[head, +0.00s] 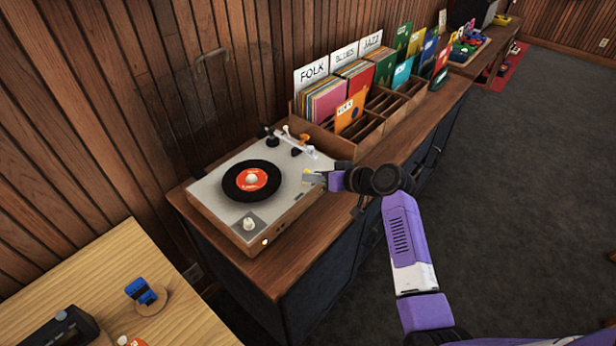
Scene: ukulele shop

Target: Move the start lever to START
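The turntable (213,190) sits on the wooden cabinet, with a black record (236,192) with an orange label on its platter. A pale knob or lever (249,224) stands on a dark plate at the deck's near corner. The tonearm (301,146) is at the far side, with small orange and black parts by it. Which part is the start lever, and any START marking, is too small to tell. My gripper (314,178) is over the deck's right edge, right of the record and apart from the pale knob. Its fingers are too small to tell open from shut.
A wooden record rack (340,145) with FOLK, BLUES and JAZZ dividers stands just behind the turntable. A light wooden table (95,270) with a small blue object (140,291) is at the lower left. The dark floor (510,190) at right is clear.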

